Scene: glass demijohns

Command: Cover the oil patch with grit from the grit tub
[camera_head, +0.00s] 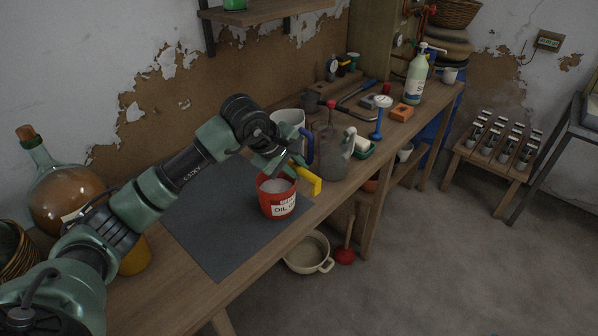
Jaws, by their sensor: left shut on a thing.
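The red grit tub (278,204), with a partly readable "OIL" label, stands upright on the dark grey mat (214,225) near the bench's front edge. Pale grit (273,186) shows inside it. My left gripper (289,166) is just above the tub's back rim, shut on a yellow tool (308,180), perhaps a scoop. The tool slants over the tub's right side; the jaws hide part of it, and I cannot tell whether it touches the tub or carries grit. I cannot make out an oil patch. My right gripper is not in view.
A grey metal can (331,152) and a pale jug (288,122) stand close behind the tub. A demijohn of amber liquid (70,195) is at left. An orange block (402,112) and pump bottle (416,80) are further right. The mat's front left is clear.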

